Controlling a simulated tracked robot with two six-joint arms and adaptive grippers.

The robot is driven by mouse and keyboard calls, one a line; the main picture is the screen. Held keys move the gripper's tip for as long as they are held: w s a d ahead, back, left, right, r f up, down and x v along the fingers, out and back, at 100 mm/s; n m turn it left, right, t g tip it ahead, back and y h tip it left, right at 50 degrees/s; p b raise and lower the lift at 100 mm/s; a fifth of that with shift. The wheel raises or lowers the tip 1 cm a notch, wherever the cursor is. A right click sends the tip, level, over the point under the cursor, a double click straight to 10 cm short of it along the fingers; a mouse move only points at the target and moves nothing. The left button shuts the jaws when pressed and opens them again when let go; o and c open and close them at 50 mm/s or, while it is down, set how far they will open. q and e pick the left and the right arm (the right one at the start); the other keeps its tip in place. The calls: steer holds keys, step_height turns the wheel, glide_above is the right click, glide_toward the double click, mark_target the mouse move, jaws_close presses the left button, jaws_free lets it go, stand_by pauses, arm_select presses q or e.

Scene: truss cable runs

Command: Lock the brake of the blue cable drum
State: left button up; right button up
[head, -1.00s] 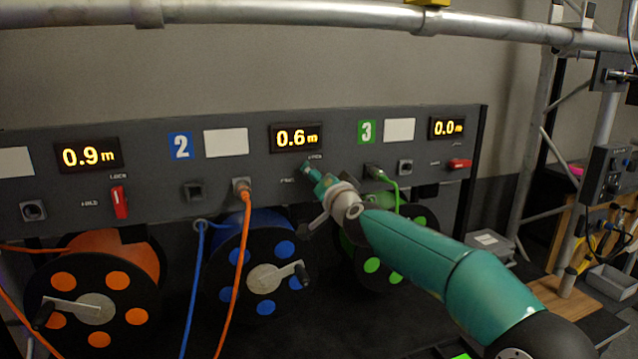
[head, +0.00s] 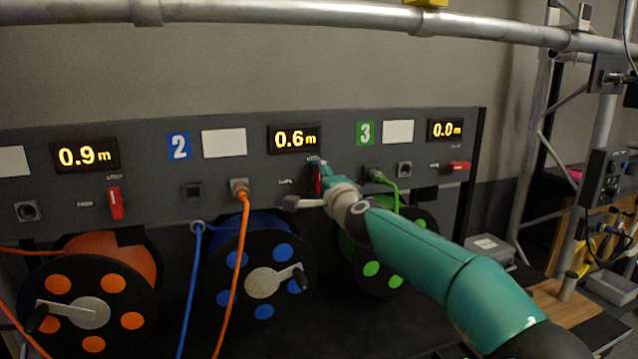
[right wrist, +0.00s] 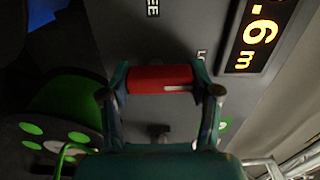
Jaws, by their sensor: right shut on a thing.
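The blue cable drum (head: 240,290) sits below panel section 2, with a blue cable at its left. Its red brake lever (head: 317,181) is under the 0.6 m display (head: 294,138). The lever stands about upright, partly covered by my right gripper (head: 318,174). In the right wrist view, the red lever (right wrist: 150,79) lies between the two fingers of my right gripper (right wrist: 161,87), which is shut on it. Its white mark points towards the partly hidden LOCK label; the FREE label (right wrist: 153,7) is off to its side. My left gripper is not in view.
The orange drum's red lever (head: 116,203) stands upright at left; the green drum's red lever (head: 459,168) lies level at right. An orange cable (head: 238,255) hangs across the blue drum, and a green cable (head: 392,187) is close to my right gripper. A truss tube (head: 300,14) crosses above.

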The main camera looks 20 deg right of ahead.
steer(key=shift+f, duration=0.35)
steer(key=o, duration=1.2)
steer(key=shift+d, duration=0.2)
steer(key=shift+c, duration=0.2)
steer(key=shift+r, duration=0.15)
steer(key=shift+a, duration=0.1)
steer(key=shift+s, duration=0.1)
steer(key=s, duration=1.1)
steer(key=shift+s+d, duration=0.2)
steer(key=shift+s, duration=0.2)
